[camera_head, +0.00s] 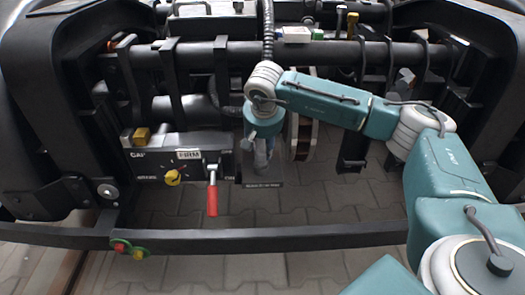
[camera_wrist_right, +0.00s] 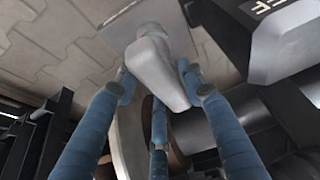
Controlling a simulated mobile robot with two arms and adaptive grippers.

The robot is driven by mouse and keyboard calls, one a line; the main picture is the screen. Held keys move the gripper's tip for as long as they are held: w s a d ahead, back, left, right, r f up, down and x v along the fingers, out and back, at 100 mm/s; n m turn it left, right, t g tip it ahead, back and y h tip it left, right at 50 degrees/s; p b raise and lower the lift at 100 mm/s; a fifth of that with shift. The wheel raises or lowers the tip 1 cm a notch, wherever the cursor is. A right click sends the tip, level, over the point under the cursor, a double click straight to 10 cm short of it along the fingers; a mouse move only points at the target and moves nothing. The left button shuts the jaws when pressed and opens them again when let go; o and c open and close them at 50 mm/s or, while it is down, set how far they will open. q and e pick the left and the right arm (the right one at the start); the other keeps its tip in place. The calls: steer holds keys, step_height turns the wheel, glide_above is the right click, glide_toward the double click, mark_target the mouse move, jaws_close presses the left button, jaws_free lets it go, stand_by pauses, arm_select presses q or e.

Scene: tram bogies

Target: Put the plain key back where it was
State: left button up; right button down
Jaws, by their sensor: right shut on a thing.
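My right gripper (camera_head: 262,155) reaches down just right of the black control panel (camera_head: 190,140), above a small dark plate with a label (camera_head: 262,184). In the right wrist view its blue fingers (camera_wrist_right: 160,85) are closed around a smooth pale grey, tapered piece (camera_wrist_right: 152,65), which appears to be the plain key. The upper end of this piece lies in front of a flat grey-brown plate (camera_wrist_right: 140,22); I cannot tell whether it touches it. In the head view the gripper hides the piece. My left gripper is not in view.
The panel carries a yellow knob (camera_head: 173,177), a brass-coloured block (camera_head: 141,135) and a red-handled lever (camera_head: 212,198) hanging down. A black crossbar (camera_head: 290,238) runs in front, with red, green and yellow buttons (camera_head: 125,249) at left. Paving shows below.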

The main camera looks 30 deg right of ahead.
steer(key=shift+r, duration=0.15)
steer(key=c, duration=1.1)
jaws_free()
